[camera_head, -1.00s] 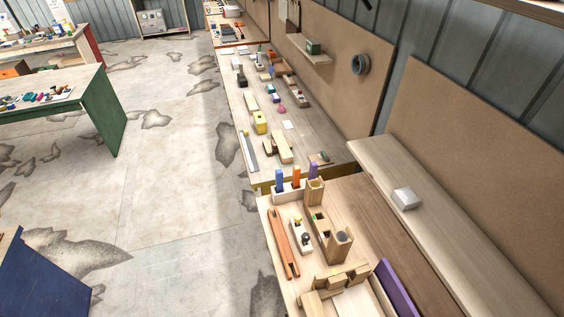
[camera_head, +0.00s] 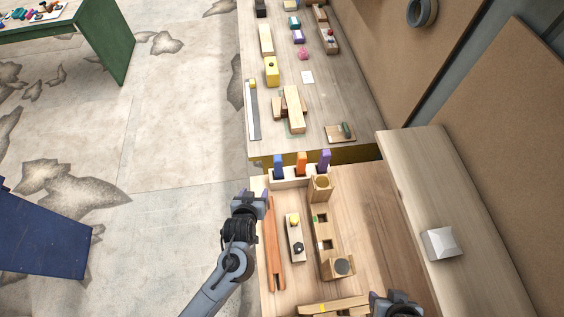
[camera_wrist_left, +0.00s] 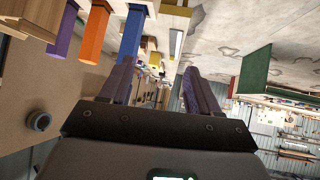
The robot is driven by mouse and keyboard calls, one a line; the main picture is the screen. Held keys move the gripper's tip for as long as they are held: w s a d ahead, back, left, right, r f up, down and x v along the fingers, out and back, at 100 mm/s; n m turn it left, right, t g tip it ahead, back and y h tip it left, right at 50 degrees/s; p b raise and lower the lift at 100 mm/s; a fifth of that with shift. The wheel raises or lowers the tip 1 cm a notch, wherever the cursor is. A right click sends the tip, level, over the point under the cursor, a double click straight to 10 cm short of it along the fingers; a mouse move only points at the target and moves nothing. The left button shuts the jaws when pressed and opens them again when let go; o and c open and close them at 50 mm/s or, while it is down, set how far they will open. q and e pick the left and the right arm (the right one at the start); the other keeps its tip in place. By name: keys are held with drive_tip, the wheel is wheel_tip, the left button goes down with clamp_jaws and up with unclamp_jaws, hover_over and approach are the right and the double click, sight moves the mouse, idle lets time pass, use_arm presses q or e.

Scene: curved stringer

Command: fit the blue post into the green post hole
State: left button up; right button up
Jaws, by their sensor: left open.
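The blue post (camera_head: 278,167) stands upright in a pale wooden rack (camera_head: 290,182), left of an orange post (camera_head: 301,163) and a purple post (camera_head: 324,160). The blue post also shows in the left wrist view (camera_wrist_left: 131,35), beyond the jaws and to their left. A long wooden block (camera_head: 333,250) has several openings. A small green patch (camera_head: 314,218) lies beside one, and I take this for the green post hole. My left gripper (camera_head: 252,195) is open and empty, left of the rack and apart from the post. My right gripper (camera_head: 396,302) shows only partly at the bottom edge; its jaws are unclear.
An orange bar (camera_head: 273,245) and a small block with yellow and dark knobs (camera_head: 295,238) lie between my left arm and the holed block. A shelf (camera_head: 440,200) with a white box (camera_head: 438,243) runs along the right. Another cluttered table adjoins behind.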

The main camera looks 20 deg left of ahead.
sight(277, 156)
use_arm(q)
drive_tip(key=w+d+t+y+b, duration=0.1)
drive_tip(key=w+b, duration=0.1)
drive_tip(key=w, duration=0.2)
drive_tip(key=w+d+f+n+t+y+b, duration=0.1)
drive_tip(key=w+d+y+b, duration=0.1)
drive_tip(key=w, duration=0.2)
drive_tip(key=w+d+n+t+y+b, duration=0.1)
drive_tip(key=w+b, duration=0.1)
drive_tip(key=w, duration=0.1)
drive_tip(key=shift+w+d+f+y, duration=0.15)
drive_tip(key=shift+w+f+y, duration=0.15)
drive_tip(key=shift+w, duration=0.1)
use_arm(e)
wheel_tip(277, 156, down, 8)
drive_tip(key=shift+f, duration=0.1)
use_arm(q)
drive_tip(key=shift+x, duration=0.95)
use_arm(e)
drive_tip(key=shift+r, duration=0.2)
use_arm(q)
drive_tip(key=shift+x, duration=2.6)
use_arm(e)
drive_tip(key=shift+w+r, duration=0.1)
use_arm(q)
drive_tip(key=shift+r, duration=0.15)
drive_tip(key=shift+c, duration=0.4)
clamp_jaws()
